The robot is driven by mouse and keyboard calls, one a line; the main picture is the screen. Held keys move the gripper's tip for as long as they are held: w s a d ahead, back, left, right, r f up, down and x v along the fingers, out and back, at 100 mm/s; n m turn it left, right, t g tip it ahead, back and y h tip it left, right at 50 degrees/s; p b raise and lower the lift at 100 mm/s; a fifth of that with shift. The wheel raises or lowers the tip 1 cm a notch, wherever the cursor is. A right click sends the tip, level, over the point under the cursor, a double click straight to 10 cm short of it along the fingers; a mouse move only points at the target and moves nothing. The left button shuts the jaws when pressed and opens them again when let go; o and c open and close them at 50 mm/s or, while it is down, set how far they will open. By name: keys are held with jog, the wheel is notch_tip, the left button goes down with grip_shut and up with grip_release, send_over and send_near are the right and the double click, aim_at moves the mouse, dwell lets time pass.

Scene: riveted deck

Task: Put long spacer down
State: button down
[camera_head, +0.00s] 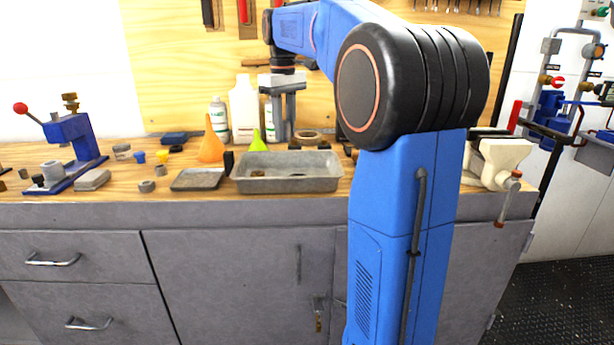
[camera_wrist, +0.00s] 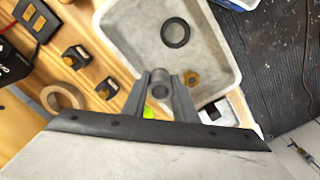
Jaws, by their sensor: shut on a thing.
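The long spacer (camera_wrist: 160,84) is a small grey tube, seen nearly end-on in the wrist view. My gripper (camera_wrist: 162,92) is shut on it, with one grey finger on each side. In the head view my gripper (camera_head: 284,125) points down over the back of the workbench, behind the grey tray (camera_head: 290,184); the spacer cannot be made out there. In the wrist view the spacer appears in front of the near edge of the tray (camera_wrist: 112,30). How high it is above the bench is hard to tell.
A dark ring (camera_wrist: 175,33) and a brass nut (camera_wrist: 192,78) lie in the tray. A tan ring (camera_wrist: 62,98) and black blocks (camera_wrist: 75,57) are beside it. An orange funnel (camera_head: 211,142), green funnel (camera_head: 258,142) and bottles (camera_head: 244,110) stand close to my gripper.

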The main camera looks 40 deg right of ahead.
notch_tip(320, 180, down, 5)
jog(key=shift+s+d+r, duration=0.1)
jog(key=shift+f, duration=2.4)
jog(key=shift+f, duration=0.1)
jog(key=c, duration=1.7)
grip_release()
notch_tip(320, 180, up, 12)
jog(key=shift+r, duration=0.1)
